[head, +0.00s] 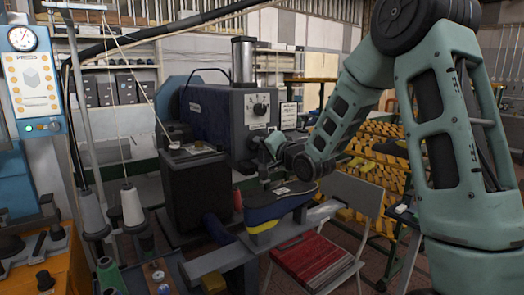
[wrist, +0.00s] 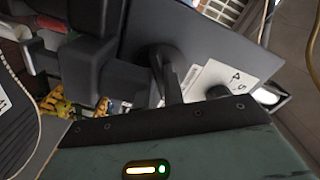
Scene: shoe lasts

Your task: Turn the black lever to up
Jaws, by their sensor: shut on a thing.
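The black lever (wrist: 166,66) shows in the wrist view as a round dark hub with a short bar. It stands out from the dark grey face of the machine (wrist: 205,30). In the head view my gripper (head: 264,157) is at the front of the blue-grey machine (head: 215,115), below its round dial. My gripper (wrist: 182,97) is shut on the lever's bar in the wrist view. The lever is mostly hidden behind my gripper in the head view, and its exact angle is hard to tell.
A blue and black shoe-like piece (head: 279,203) sits just below my gripper. A chair with a red seat (head: 310,258) stands in front. A black box-shaped unit (head: 196,190) is to the left. Thread cones (head: 132,205) stand further left. Racks of yellow lasts (head: 385,180) are behind my arm.

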